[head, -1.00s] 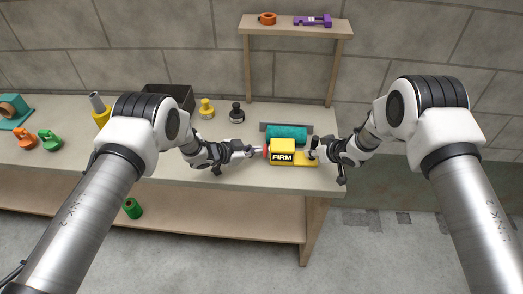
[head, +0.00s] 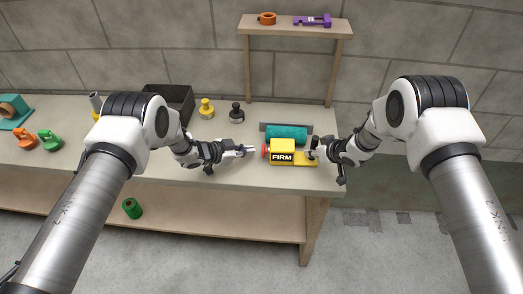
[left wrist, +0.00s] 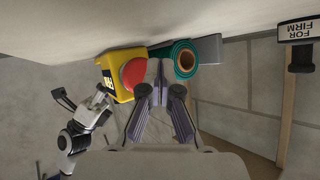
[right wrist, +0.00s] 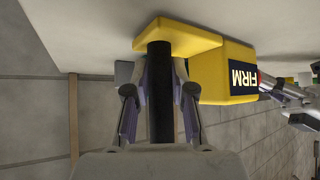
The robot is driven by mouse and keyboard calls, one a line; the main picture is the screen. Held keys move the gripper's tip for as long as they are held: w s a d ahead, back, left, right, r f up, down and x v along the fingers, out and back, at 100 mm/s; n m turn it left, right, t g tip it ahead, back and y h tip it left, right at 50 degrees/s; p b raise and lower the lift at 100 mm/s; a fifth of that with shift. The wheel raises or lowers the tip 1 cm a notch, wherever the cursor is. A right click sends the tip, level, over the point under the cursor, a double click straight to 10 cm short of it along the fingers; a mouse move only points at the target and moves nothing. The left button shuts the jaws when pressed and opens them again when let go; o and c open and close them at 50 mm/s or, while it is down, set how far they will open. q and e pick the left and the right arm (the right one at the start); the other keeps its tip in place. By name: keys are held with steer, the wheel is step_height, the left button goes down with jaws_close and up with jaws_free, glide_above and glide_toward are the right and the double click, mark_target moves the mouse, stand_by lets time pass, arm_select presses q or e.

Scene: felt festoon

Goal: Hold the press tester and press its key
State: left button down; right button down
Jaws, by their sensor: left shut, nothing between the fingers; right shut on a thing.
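The press tester (head: 283,151) is a yellow box marked FIRM, on the bench near its right end, with a yellow foot on its right. Its round red key (head: 265,151) faces left and also shows in the left wrist view (left wrist: 133,74). My right gripper (head: 316,150) is shut on the black upright handle (right wrist: 160,90) on the yellow foot. My left gripper (head: 250,149) is shut and empty, its tips a short gap to the left of the red key. In the left wrist view the closed fingertips (left wrist: 159,72) stand just beside the key.
A teal roll (head: 286,132) lies right behind the tester. Black (head: 237,112) and yellow (head: 207,108) knobbed pieces and a dark bin (head: 170,97) stand further back left. A shelf (head: 296,27) rises behind. The bench front left of the tester is clear.

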arm_select(q)
steer(key=shift+a, duration=2.25)
arm_select(e)
steer(key=c, duration=0.9)
jaws_free()
steer(key=shift+r, duration=0.1)
